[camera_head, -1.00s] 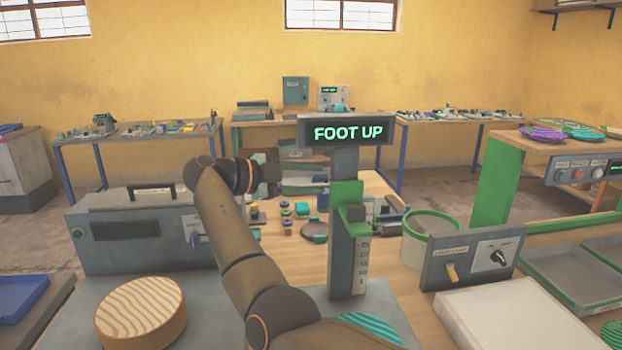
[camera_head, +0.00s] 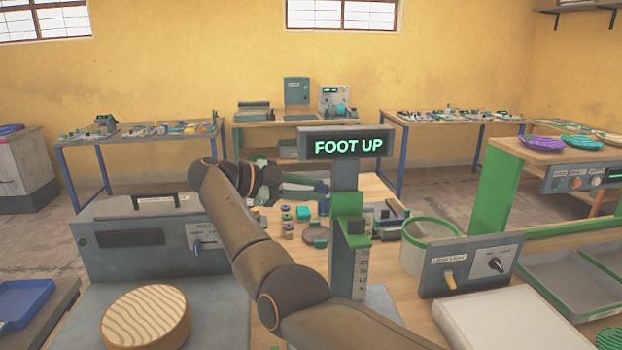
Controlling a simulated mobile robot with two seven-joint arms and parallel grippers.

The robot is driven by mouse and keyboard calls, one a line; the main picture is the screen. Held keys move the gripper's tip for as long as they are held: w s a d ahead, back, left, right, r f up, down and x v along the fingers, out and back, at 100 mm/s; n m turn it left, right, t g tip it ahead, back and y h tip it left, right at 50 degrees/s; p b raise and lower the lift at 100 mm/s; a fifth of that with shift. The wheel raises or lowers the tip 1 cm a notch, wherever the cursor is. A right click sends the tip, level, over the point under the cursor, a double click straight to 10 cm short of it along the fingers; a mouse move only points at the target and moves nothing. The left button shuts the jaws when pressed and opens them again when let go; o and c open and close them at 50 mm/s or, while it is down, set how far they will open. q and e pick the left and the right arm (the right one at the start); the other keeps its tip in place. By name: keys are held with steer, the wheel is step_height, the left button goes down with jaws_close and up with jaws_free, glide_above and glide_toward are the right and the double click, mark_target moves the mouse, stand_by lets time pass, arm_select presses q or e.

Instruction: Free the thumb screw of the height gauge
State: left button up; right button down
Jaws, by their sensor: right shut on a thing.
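My right arm comes in from the bottom right, crosses in front of the gauge's base and bends back. My right gripper (camera_head: 308,183) points right, toward the left side of the carriage. It is shut on what appears to be the thumb screw. The screw itself is too small and covered to make out. My left gripper is not in view.
A grey machine (camera_head: 135,265) with a lever stands left, behind a round wood-patterned block (camera_head: 145,318). Right of the gauge are a green-rimmed container (camera_head: 425,262), a switch panel (camera_head: 470,268) and a white slab (camera_head: 520,318). Small parts lie on the wooden table behind.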

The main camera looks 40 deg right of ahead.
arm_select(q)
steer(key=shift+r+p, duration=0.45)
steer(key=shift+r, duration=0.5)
arm_select(e)
steer(key=shift+w+r+n+y, duration=0.25)
steer(key=shift+n+y, duration=0.15)
steer(key=shift+n, duration=0.4)
steer(key=shift+s+f+g, duration=0.15)
steer(key=shift+s+g, duration=0.05)
steer(key=shift+g, duration=0.2)
steer(key=c, duration=0.9)
jaws_free()
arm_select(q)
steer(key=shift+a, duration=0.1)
